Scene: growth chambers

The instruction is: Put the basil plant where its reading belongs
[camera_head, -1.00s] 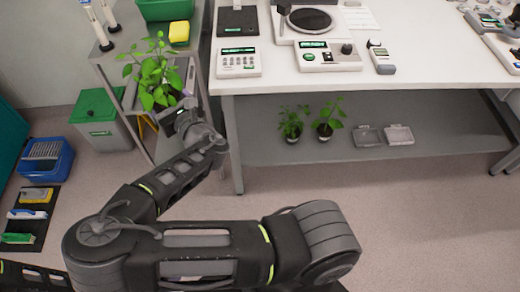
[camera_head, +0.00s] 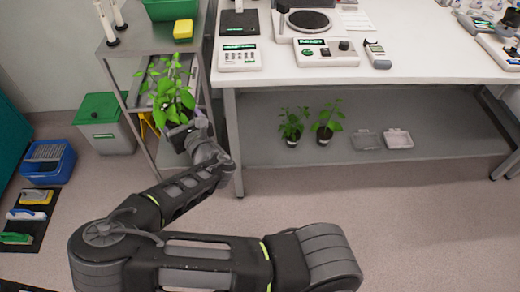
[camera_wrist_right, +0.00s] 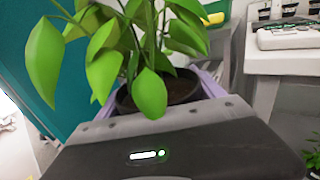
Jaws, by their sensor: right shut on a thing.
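The basil plant (camera_head: 170,92), leafy and bright green, is held in my right gripper (camera_head: 182,122) beside the steel rack at the left. In the right wrist view the plant's leaves (camera_wrist_right: 110,65) fill the upper left. Its dark pot (camera_wrist_right: 124,99) with brown soil sits between the pale purple fingers. The pot's lower part is hidden behind the gripper body. In the head view the plant overlaps the rack's open side; whether it touches a shelf, I cannot tell. My left gripper is not in view.
The steel rack (camera_head: 152,44) carries a green bin (camera_head: 170,8) and a yellow sponge (camera_head: 183,30). The white bench (camera_head: 430,66) holds instruments. Two small potted plants (camera_head: 291,124) and clear trays (camera_head: 397,140) are on its lower shelf. A lidded grey bin (camera_head: 105,135) stands left of the rack.

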